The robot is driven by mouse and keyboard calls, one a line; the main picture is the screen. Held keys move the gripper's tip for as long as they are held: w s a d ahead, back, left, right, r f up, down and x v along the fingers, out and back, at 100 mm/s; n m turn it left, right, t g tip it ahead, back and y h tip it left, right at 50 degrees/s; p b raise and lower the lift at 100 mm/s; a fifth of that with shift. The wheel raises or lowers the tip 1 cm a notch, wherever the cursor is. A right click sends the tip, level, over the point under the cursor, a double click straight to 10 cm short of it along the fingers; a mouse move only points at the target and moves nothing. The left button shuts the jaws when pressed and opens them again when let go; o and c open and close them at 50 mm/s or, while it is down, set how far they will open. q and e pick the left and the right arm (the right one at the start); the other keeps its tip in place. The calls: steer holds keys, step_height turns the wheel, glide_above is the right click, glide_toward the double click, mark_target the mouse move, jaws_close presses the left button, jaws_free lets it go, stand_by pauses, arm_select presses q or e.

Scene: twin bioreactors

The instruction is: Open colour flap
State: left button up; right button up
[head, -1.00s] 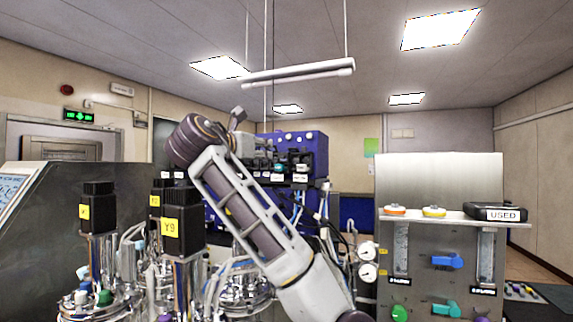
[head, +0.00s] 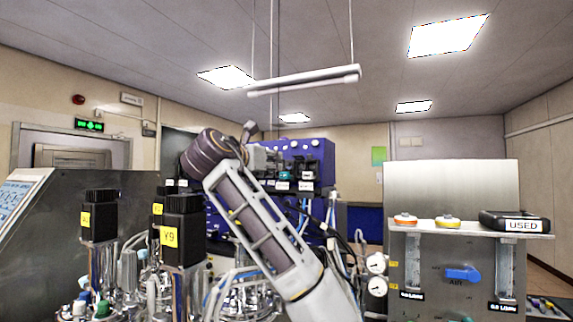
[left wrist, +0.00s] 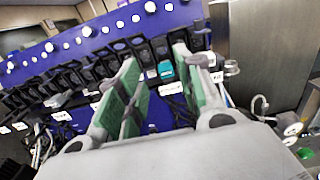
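The colour flap is the teal one (left wrist: 165,71) in a row of black flaps on the purple unit (left wrist: 75,45). It also shows small in the head view (head: 285,175). My left gripper (left wrist: 157,57) is open, with its green-padded fingers pointing at the row in the left wrist view. The teal flap appears between the two fingers, nearer the right one; I cannot tell whether either finger touches it. In the head view my left gripper (head: 263,160) is small and partly hidden behind my wrist, in front of the purple unit. My right gripper is not in view.
Bioreactor vessels with black-topped motors (head: 183,216) stand at the left, close to my arm. A steel panel (head: 440,262) with a blue valve stands at the right. Its shelf carries a black box labelled USED (head: 515,222). Tubes and gauges (head: 376,275) lie between.

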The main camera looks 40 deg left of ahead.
mark_target(287, 163)
arm_select(q)
steer(key=p+x, duration=0.3)
steer(key=x, duration=0.7)
steer(key=shift+w, duration=0.3)
steer(key=shift+p+x, duration=0.45)
steer(key=shift+x, duration=0.45)
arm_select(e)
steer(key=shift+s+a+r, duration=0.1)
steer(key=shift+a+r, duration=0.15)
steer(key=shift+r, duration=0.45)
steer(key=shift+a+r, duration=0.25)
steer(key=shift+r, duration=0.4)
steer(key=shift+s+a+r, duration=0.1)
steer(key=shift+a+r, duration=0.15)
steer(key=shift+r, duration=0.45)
arm_select(q)
steer(key=c, duration=0.6)
steer(key=shift+c, duration=0.4)
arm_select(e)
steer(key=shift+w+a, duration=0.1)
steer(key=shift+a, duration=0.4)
